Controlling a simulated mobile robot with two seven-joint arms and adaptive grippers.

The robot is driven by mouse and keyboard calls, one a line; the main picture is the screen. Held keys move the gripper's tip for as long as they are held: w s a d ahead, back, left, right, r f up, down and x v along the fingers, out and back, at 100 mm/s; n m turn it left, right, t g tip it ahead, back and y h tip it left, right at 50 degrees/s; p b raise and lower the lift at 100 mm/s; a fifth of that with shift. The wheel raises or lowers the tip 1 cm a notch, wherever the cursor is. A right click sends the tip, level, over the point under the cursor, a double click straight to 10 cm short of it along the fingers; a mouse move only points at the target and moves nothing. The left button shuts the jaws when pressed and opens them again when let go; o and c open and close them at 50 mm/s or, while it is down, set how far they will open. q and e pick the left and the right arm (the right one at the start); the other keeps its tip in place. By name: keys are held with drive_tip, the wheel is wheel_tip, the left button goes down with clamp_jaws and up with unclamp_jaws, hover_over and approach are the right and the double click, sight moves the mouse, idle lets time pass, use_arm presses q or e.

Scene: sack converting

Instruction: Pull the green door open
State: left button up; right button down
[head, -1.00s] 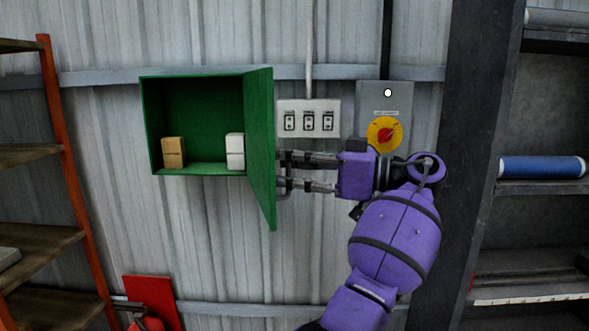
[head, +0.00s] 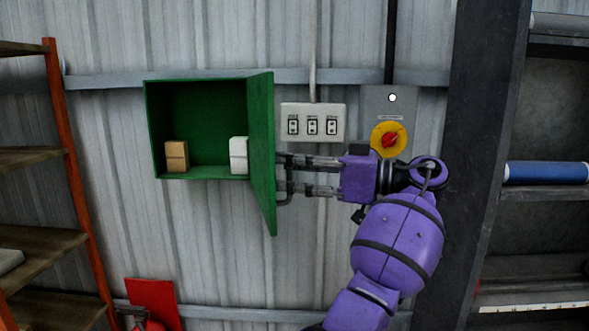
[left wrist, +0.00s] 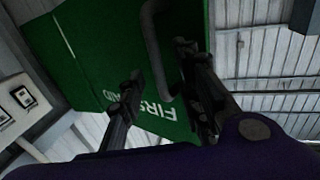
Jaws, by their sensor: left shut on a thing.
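The green cabinet (head: 200,88) hangs on the wall with its green door (head: 262,150) swung wide open, standing out from the right side of the box. In the left wrist view the door (left wrist: 90,50) shows white "FIRST AID" lettering and a dark bar handle (left wrist: 154,45). My left gripper (head: 283,174) is at the door's outer face, shut on the handle; its fingers (left wrist: 160,68) sit on either side of the bar. Part of the handle is hidden by the fingers. My right gripper is not in view.
Inside the cabinet are a tan box (head: 176,156) and a white box (head: 239,154). A switch panel (head: 312,122) and a yellow-red rotary switch (head: 389,139) are on the wall close to my gripper. Shelves stand left (head: 40,250) and right (head: 545,190).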

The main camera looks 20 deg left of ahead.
use_arm(q)
drive_tip(key=shift+w+r, duration=0.1)
drive_tip(key=shift+w, duration=0.05)
drive_tip(key=d, duration=1.2)
drive_tip(key=shift+s, duration=0.2)
